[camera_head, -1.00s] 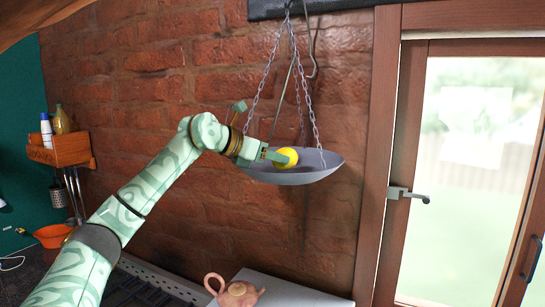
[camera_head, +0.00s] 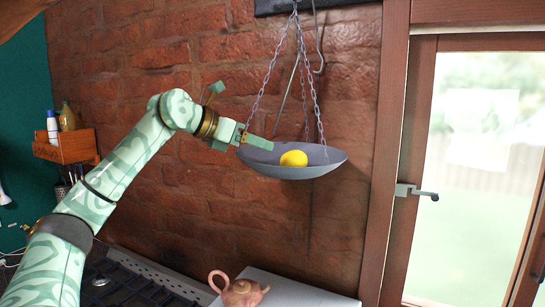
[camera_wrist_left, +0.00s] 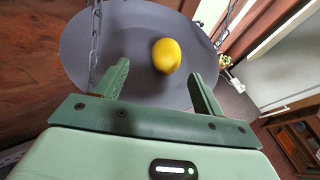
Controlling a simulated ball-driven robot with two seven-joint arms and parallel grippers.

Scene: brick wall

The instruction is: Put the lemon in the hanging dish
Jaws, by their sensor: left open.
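The yellow lemon (camera_head: 293,159) lies in the grey hanging dish (camera_head: 310,172), which hangs on chains in front of the brick wall. In the left wrist view the lemon (camera_wrist_left: 166,55) rests on the bare inside of the dish (camera_wrist_left: 110,30). My left gripper (camera_head: 262,141) is at the dish's left rim, up and left of the lemon. In the left wrist view its two green fingers (camera_wrist_left: 160,82) are spread apart with nothing between them, and the lemon is beyond the tips. My right gripper is not in view.
The dish's chains (camera_head: 270,80) rise close beside my left gripper. A pink teapot (camera_head: 239,291) stands below on a pale counter. A wooden shelf (camera_head: 70,147) with bottles is on the left wall. A window with a handle (camera_head: 416,191) is at right.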

